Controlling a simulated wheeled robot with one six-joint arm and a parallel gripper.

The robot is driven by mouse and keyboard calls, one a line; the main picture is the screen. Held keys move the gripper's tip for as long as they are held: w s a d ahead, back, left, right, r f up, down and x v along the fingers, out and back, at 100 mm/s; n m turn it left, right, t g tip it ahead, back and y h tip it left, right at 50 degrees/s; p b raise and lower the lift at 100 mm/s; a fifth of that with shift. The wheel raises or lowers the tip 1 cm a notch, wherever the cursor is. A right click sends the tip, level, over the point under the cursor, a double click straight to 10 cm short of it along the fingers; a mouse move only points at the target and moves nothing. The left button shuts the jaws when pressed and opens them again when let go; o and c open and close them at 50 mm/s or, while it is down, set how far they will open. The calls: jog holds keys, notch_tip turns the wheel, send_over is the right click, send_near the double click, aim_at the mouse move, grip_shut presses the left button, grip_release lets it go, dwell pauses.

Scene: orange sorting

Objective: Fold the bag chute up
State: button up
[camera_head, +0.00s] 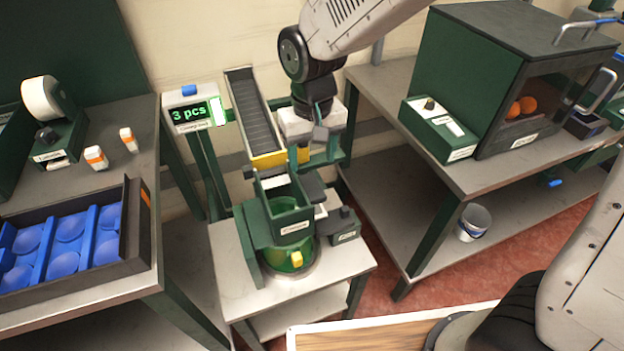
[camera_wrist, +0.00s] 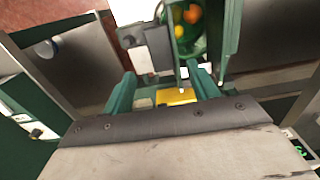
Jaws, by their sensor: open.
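My gripper (camera_head: 312,135) hangs over the bagging stand, beside the lower end of the conveyor. In the wrist view its two green fingers (camera_wrist: 160,70) are spread apart with nothing held between them. A yellow piece (camera_wrist: 176,97) shows between them; the yellow lip (camera_head: 268,159) at the conveyor's lower end is partly behind my gripper in the head view. Oranges (camera_wrist: 186,17) lie inside the green holder in the wrist view. Whether my fingers touch the chute cannot be told.
The sloping conveyor (camera_head: 252,110) stands behind, next to a counter reading "3 pcs" (camera_head: 192,112). A table with a blue tray (camera_head: 65,240) is at left. A green cabinet (camera_head: 490,80) stands on the right table.

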aim_at(311, 185)
notch_tip(311, 185, down, 8)
jog(key=shift+a+r, duration=0.1)
dwell(0.4)
jog(key=c, duration=1.2)
jog(key=shift+c, duration=0.2)
